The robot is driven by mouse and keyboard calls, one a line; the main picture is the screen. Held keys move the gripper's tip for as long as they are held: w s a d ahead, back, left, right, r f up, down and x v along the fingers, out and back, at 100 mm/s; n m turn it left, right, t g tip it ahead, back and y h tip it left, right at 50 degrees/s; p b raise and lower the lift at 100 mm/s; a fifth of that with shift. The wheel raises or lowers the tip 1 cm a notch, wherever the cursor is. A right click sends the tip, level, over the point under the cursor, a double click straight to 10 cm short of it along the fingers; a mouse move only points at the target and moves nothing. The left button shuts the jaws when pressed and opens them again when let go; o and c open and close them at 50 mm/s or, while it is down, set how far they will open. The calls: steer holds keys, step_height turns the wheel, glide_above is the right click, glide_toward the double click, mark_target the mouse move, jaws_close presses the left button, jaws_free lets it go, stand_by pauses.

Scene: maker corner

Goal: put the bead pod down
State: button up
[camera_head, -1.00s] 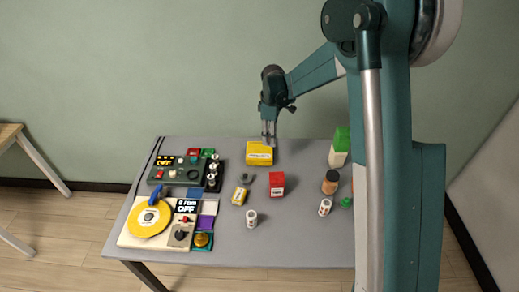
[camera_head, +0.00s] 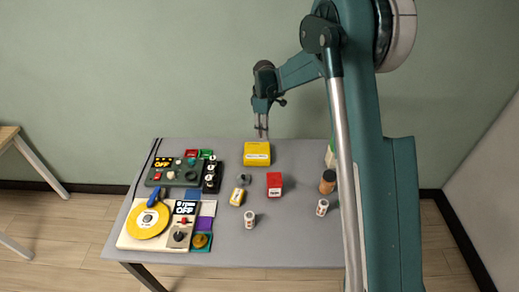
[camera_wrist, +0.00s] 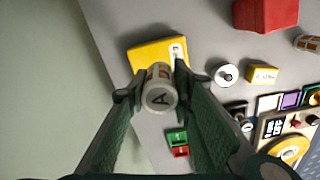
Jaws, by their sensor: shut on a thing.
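The bead pod (camera_wrist: 159,98) is a small pale cylinder with a dark letter A on its end and orange marks on its side. In the wrist view it sits between both fingertips of my gripper (camera_wrist: 155,86), which is shut on it. In the head view my gripper (camera_head: 262,136) hangs at the back edge of the table, just above and behind a yellow box (camera_head: 257,154). The pod is too small to make out clearly there. In the wrist view the yellow box (camera_wrist: 147,56) lies beyond the pod and is partly hidden by it.
A red box (camera_head: 274,184), two small white pods (camera_head: 250,220) (camera_head: 322,207) and a brown-orange jar (camera_head: 328,182) stand on the grey table (camera_head: 290,245). Switch panels and a yellow disc (camera_head: 146,221) fill the left side. The front middle is clear.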

steer(key=shift+f, duration=2.9)
steer(key=shift+f+b, duration=0.35)
steer(key=shift+f, duration=1.55)
steer(key=shift+f, duration=0.15)
steer(key=o, duration=0.9)
step_height(320, 180, up, 12)
steer(key=shift+r+p, duration=0.2)
steer(key=shift+p, duration=0.2)
